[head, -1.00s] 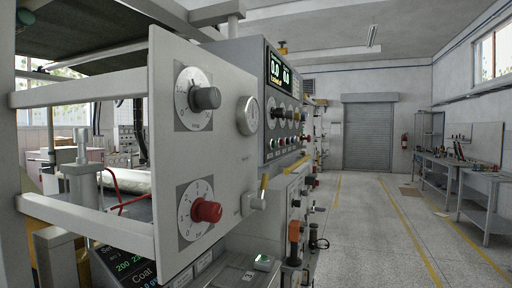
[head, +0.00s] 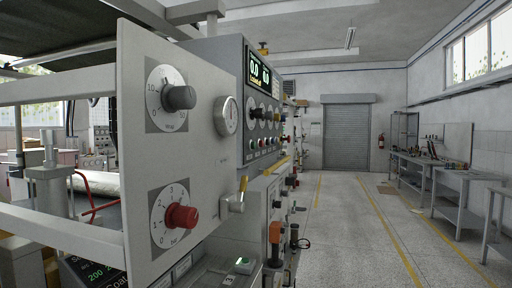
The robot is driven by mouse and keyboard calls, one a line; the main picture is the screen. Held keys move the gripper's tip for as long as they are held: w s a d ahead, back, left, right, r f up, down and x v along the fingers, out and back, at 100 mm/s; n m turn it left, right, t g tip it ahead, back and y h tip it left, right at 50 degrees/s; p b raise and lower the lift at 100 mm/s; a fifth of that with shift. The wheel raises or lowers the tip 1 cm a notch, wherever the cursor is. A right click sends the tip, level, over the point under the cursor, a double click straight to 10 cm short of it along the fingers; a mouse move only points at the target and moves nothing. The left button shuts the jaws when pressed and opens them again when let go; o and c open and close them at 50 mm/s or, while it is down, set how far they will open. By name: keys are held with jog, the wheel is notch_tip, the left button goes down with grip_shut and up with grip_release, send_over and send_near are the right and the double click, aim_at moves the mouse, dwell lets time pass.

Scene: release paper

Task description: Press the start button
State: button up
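No button label reading "start" is legible to me. A small green-topped button in a pale housing (head: 244,265) sits low on the machine, at the bottom of the head view. A row of small coloured buttons (head: 262,145) runs along the grey control box (head: 232,75) under its lit display (head: 259,70). I cannot tell from these frames which is the start button. My gripper is not in view.
Open floor (head: 345,235) lies right, with workbenches (head: 440,180) along the wall.

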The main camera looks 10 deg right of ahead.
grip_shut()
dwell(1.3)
